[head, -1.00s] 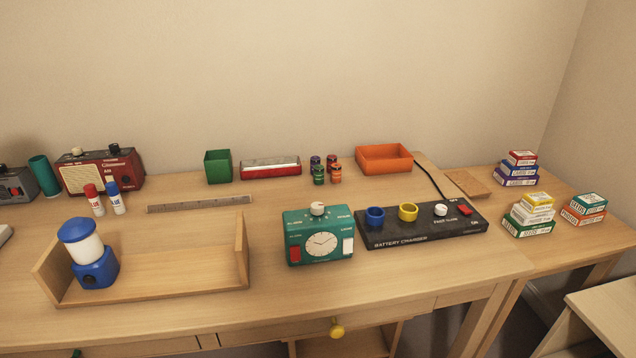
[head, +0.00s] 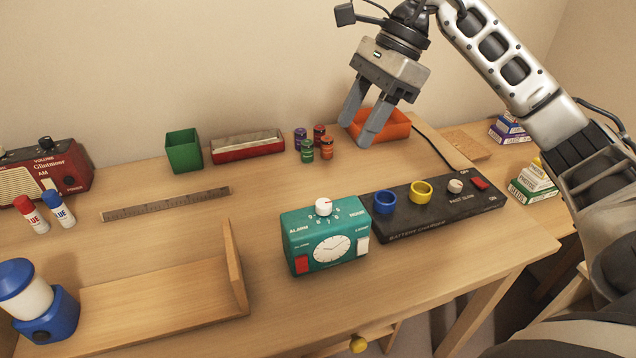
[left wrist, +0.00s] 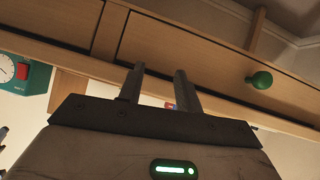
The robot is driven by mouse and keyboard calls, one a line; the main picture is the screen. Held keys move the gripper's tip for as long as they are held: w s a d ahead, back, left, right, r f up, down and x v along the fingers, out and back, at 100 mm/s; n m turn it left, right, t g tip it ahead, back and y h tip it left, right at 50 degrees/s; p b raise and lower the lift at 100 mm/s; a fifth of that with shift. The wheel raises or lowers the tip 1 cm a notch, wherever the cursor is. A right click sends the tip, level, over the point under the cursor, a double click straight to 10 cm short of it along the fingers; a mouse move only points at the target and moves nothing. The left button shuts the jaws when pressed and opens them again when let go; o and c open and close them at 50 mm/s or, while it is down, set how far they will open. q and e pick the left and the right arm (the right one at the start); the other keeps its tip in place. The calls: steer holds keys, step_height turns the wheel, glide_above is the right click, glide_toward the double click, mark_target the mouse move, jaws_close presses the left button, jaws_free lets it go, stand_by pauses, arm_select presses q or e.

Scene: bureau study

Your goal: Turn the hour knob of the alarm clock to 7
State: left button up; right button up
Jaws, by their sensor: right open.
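The teal alarm clock (head: 325,240) stands on the desk, dial facing me, with a red button at its left and a white one at its right. The white hour knob (head: 323,206) sits on its top, with a small red mark and printed figures around it. I cannot read the setting. My right gripper (head: 357,132) is open and empty, pointing down above the desk, behind and above the clock in the head view. My left gripper (left wrist: 159,70) is open and empty in the left wrist view, near the drawer fronts; part of the clock (left wrist: 22,75) shows there at the left.
The black battery charger (head: 440,207) stands close to the clock's right. A wooden tray (head: 170,283) lies to its left, a metal ruler (head: 165,203) behind. Desk in front of the clock is clear.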

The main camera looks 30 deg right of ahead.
steer(key=d, duration=0.2)
glide_toward(326, 202)
steer(key=shift+h, duration=0.4)
steer(key=x, duration=0.8)
steer(key=shift+a+f, duration=0.1)
steer(key=shift+a, duration=0.35)
steer(key=c, duration=1)
